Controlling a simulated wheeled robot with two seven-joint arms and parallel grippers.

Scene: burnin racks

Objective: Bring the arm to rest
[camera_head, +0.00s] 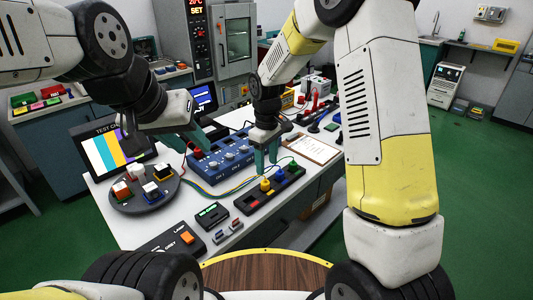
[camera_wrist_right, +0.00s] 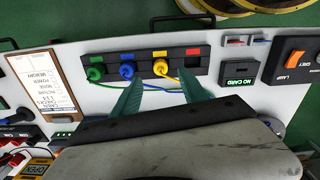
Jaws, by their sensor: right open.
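My right gripper (camera_head: 267,158) hangs above the white bench, just behind a black plug rack (camera_head: 270,196). Its teal fingers stand apart with nothing between them. In the right wrist view the open fingers (camera_wrist_right: 160,92) point toward the rack (camera_wrist_right: 144,55), which holds green, blue and yellow plugs; its red-marked slot has no plug. My left gripper (camera_head: 190,130) is at the left, over the bench near the blue switch box (camera_head: 222,160). A teal finger shows, but its opening is unclear.
A round tray (camera_head: 128,207) with several blocks, a test screen (camera_head: 105,152), a lamp box (camera_head: 172,242) and a small card reader (camera_head: 212,214) crowd the bench. A clipboard (camera_head: 314,149) lies at the right. Thin wires cross near the right gripper.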

